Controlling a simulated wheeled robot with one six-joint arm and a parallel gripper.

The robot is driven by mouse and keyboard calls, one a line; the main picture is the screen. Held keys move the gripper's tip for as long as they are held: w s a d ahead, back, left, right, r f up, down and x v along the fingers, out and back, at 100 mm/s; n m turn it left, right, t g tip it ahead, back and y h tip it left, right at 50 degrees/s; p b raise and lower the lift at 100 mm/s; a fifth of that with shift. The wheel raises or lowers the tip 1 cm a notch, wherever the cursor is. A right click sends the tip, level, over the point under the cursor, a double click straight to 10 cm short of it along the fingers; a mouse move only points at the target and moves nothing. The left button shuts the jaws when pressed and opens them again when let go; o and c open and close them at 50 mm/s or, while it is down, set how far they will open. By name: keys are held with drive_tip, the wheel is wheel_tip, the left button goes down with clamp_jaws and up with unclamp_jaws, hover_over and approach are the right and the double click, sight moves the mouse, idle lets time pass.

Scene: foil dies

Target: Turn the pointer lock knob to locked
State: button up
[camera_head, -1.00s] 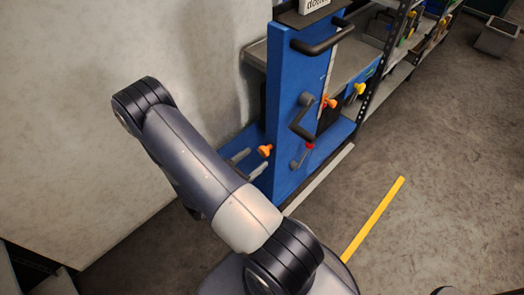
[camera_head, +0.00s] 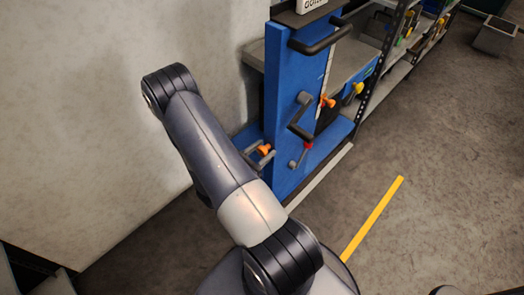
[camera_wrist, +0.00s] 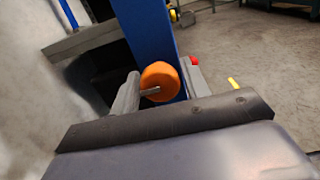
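An orange knob (camera_head: 264,150) sticks out of the left side of the blue upright panel (camera_head: 283,110). My gripper (camera_head: 259,157) is at this knob, with its grey fingers apart. In the wrist view the orange knob (camera_wrist: 160,80) shows between the two fingers of my gripper (camera_wrist: 159,86), one on each side. A small grey piece crosses the knob's lower left; I cannot tell what it is. Whether the fingers touch the knob is unclear. A second orange knob (camera_head: 327,101) sits by the pale scale strip on the panel's right face. No lock markings are readable.
The panel carries a dark upper handle (camera_head: 318,38), a grey crank handle (camera_head: 300,118) and a red-tipped lever (camera_head: 301,155). A pale wall (camera_head: 100,100) stands to the left. Shelving is behind at right. The floor (camera_head: 430,180) at right is open, with a yellow stripe (camera_head: 372,219).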

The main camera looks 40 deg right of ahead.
drive_tip(key=c, duration=0.6)
drive_tip(key=shift+c, duration=0.2)
drive_tip(key=shift+f+b, duration=0.1)
drive_tip(key=shift+b, duration=0.25)
drive_tip(key=m+b, duration=0.3)
drive_tip(key=shift+f, duration=0.15)
drive_tip(key=m+b, duration=0.4)
drive_tip(key=b, duration=0.1)
drive_tip(key=shift+f+m, duration=0.1)
drive_tip(key=shift+m, duration=0.2)
drive_tip(key=m+b, duration=0.6)
drive_tip(key=b, duration=0.3)
drive_tip(key=m+b, duration=0.3)
drive_tip(key=b, duration=0.1)
drive_tip(key=shift+r+m+b, duration=0.2)
drive_tip(key=shift+m+b, duration=0.4)
drive_tip(key=shift+r, duration=0.1)
